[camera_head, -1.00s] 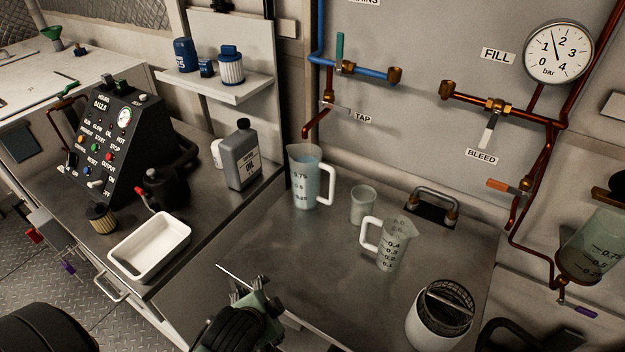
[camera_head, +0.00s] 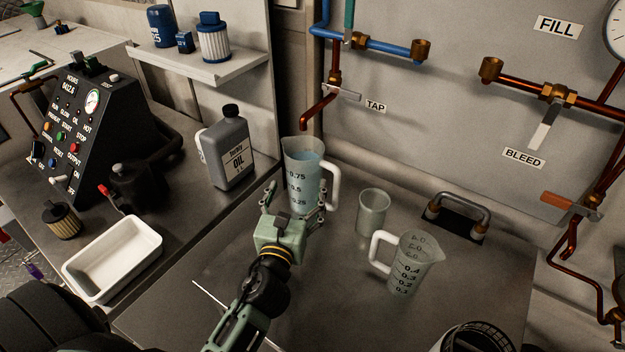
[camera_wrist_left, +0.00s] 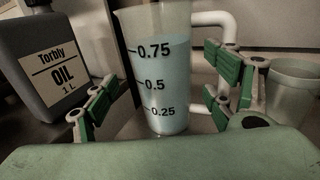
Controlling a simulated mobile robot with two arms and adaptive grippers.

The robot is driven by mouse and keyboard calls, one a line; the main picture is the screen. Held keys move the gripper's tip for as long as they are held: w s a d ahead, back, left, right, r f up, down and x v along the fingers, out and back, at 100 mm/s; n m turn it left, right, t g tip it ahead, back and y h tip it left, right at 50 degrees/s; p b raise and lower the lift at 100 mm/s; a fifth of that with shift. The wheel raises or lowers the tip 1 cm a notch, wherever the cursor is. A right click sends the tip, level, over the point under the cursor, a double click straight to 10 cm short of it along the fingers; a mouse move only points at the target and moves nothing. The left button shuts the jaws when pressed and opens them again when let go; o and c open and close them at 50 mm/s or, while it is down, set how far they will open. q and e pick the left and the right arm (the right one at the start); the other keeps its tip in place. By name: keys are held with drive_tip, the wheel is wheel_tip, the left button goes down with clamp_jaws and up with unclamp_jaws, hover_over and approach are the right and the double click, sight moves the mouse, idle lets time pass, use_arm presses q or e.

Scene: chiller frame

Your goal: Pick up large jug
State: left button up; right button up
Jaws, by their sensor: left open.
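The large jug (camera_head: 305,172) stands upright on the metal worktop below the tap. It is translucent, marked up to 0.75, and holds pale blue liquid; its white handle is on the right. My left gripper (camera_head: 293,202) is open in front of the jug. In the left wrist view the jug (camera_wrist_left: 160,75) appears between the two spread green fingers (camera_wrist_left: 165,95), with a gap visible on each side. Whether the fingertips reach alongside the jug is hard to tell. The jug's lower part is partly hidden by the gripper in the head view. My right gripper is not seen.
A grey oil bottle (camera_head: 228,150) stands left of the jug. A small clear cup (camera_head: 373,212) and a smaller handled jug (camera_head: 408,268) stand to the right. The copper tap spout (camera_head: 318,110) hangs above the jug. A white tray (camera_head: 112,258) lies at left.

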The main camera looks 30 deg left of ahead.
sight(300, 184)
use_arm(q)
drive_tip(key=x, duration=0.3)
drive_tip(key=shift+w+r+p, duration=0.1)
drive_tip(key=shift+w+p, duration=0.2)
drive_tip(key=shift+p, duration=0.05)
drive_tip(key=x, duration=0.2)
drive_tip(key=shift+w, duration=0.5)
drive_tip(key=shift+c, duration=0.3)
drive_tip(key=c, duration=1.7)
drive_tip(key=shift+c, duration=0.2)
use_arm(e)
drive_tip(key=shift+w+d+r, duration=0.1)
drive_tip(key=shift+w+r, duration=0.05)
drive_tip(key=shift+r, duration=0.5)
